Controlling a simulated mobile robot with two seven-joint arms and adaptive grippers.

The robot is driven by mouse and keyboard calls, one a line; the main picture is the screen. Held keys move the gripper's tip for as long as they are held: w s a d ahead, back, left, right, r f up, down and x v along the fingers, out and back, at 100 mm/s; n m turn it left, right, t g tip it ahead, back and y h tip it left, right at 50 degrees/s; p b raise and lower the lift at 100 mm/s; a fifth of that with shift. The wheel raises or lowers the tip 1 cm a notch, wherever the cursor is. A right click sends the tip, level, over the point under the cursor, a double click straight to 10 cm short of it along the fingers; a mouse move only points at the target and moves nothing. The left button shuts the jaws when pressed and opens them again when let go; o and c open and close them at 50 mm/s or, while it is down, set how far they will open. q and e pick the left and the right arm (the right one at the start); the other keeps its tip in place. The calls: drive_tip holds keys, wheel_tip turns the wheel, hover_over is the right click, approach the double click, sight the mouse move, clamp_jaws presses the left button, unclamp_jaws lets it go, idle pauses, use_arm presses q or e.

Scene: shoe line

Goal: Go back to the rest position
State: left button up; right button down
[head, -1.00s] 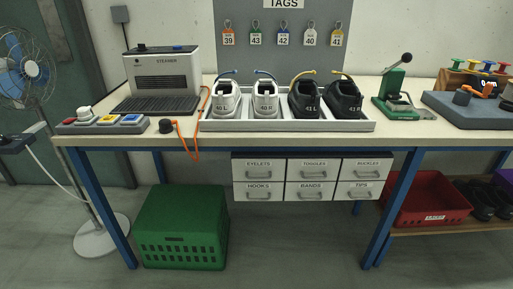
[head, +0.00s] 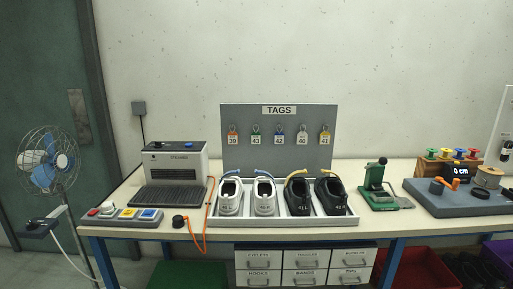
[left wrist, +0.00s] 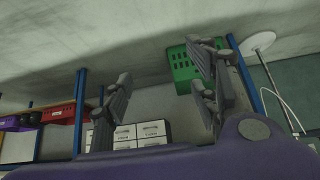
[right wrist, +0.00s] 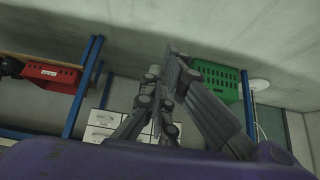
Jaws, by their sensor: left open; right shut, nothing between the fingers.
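My left gripper (left wrist: 160,90) shows in the left wrist view with its fingers spread wide apart and nothing between them. My right gripper (right wrist: 168,85) shows in the right wrist view with its fingers together and empty. Both wrist views look past the fingers at the floor and the underside of the workbench, upside down. Neither gripper nor arm shows in the head view, so both are away from the things on the bench (head: 130,187).
On the bench stand a steamer (head: 175,168), a button panel (head: 125,214), a shoe tray (head: 345,219) with two white and two black shoes, a tag board (head: 280,165) and a green press (head: 376,188). A green crate (left wrist: 181,72) and drawers (left wrist: 135,132) are below; a fan (head: 42,165) stands left.

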use_arm(q)
drive_tip(key=w+r+t+p, duration=0.1)
drive_tip(key=w+r+p, duration=0.2)
drive_tip(key=w+r, duration=0.2)
wheel_tip(320, 180, up, 2)
drive_tip(key=shift+w+r+t+p, duration=0.1)
drive_tip(key=shift+w+t+p, duration=0.2)
use_arm(e)
drive_tip(key=w+r+t, duration=0.1)
drive_tip(key=w+r, duration=0.4)
drive_tip(key=r, duration=0.2)
drive_tip(key=shift+r, duration=0.1)
